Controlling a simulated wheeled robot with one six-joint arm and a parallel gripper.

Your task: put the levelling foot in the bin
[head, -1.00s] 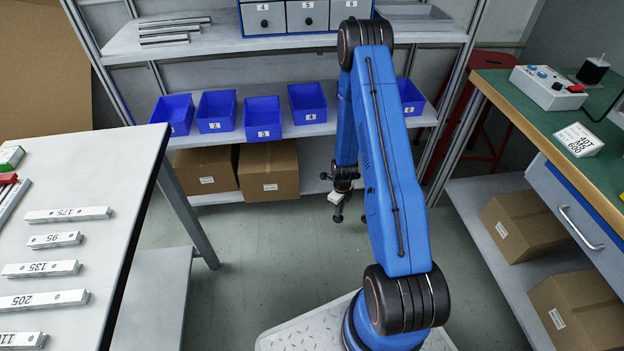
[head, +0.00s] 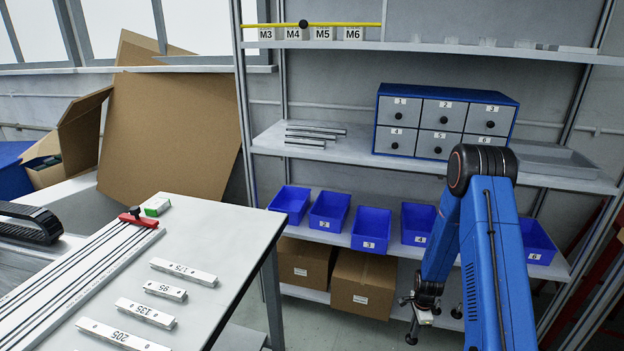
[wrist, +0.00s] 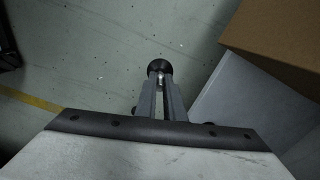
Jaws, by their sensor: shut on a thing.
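My gripper (head: 414,328) hangs low in front of the shelf unit, small and partly dark in the head view. In the wrist view my gripper (wrist: 161,88) is shut on the levelling foot (wrist: 160,66), a round black pad with a short bright metal stud between the fingertips. In the head view the foot (head: 411,339) is a small dark shape at the gripper's lower end. Blue bins stand in a row on the lower shelf, among them bin 2 (head: 326,222), bin 3 (head: 369,243), bin 4 (head: 414,239) and bin 6 (head: 539,256). My arm hides part of the row.
Cardboard cartons (head: 362,299) sit below the bins. A blue drawer cabinet (head: 445,93) and a grey tray (head: 550,160) stand on the shelf above. A table (head: 225,245) with numbered metal bars is at the left. Open floor shows under the gripper in the wrist view.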

